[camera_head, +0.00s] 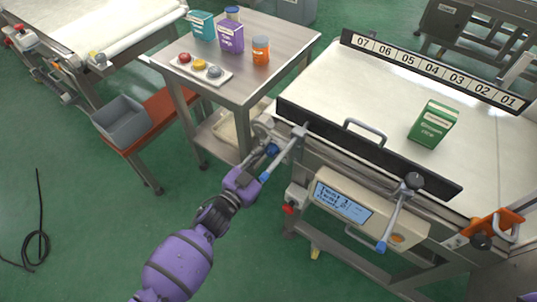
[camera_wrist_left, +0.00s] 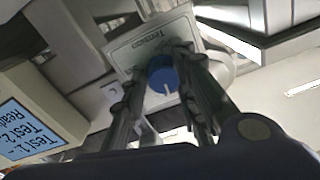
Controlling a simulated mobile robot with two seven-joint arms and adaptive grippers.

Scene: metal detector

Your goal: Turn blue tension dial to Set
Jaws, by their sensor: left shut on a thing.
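The blue tension dial (camera_wrist_left: 163,80) sits on a pale plate marked "Tension" (camera_wrist_left: 150,38) in the left wrist view. A light pointer line on the dial faces toward the bottom of that picture. My left gripper (camera_wrist_left: 165,62) has its two dark fingers on either side of the dial and is shut on it. In the head view the dial (camera_head: 272,150) is a small blue spot on the conveyor's near left corner, with my left gripper (camera_head: 258,163) at it. The Set mark cannot be made out. My right gripper is not in view.
A control box with a lit screen (camera_head: 343,203) hangs on the conveyor front, right of my left arm. Blue-tipped levers (camera_head: 280,158) stand close by. A green box (camera_head: 433,124) is on the belt. A side table (camera_head: 283,48) holds bottles, boxes and a tray.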

